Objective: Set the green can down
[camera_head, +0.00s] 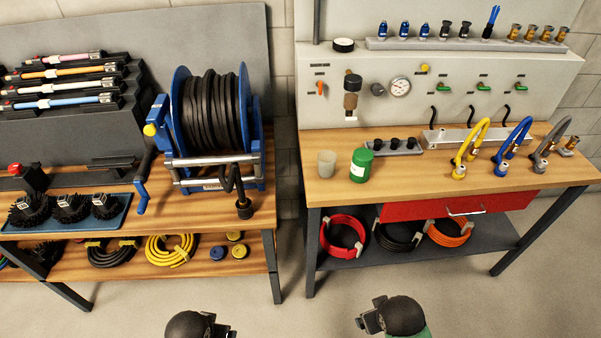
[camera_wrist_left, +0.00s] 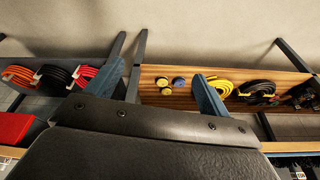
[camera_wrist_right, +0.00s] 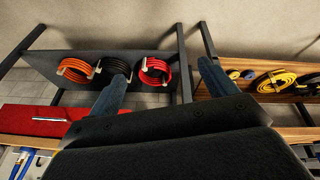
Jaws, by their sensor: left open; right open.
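The green can (camera_head: 361,165), with a white label, stands upright on the wooden top of the right workbench (camera_head: 420,178), near its left end. A translucent cup (camera_head: 326,163) stands just to its left, apart from it. In the head view only dark rounded parts of my arms show at the bottom edge, well in front of the benches. My left gripper (camera_wrist_left: 152,95) shows in its wrist view with two blue fingers spread wide and nothing between them. My right gripper (camera_wrist_right: 160,88) is also open and empty in its wrist view. The can is in neither wrist view.
A small dark rack (camera_head: 394,146) stands right of the can, with yellow, blue and grey hoses further right. A hose reel (camera_head: 212,125) fills the right of the left bench. A gap separates the benches. The bench top in front of the can is clear.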

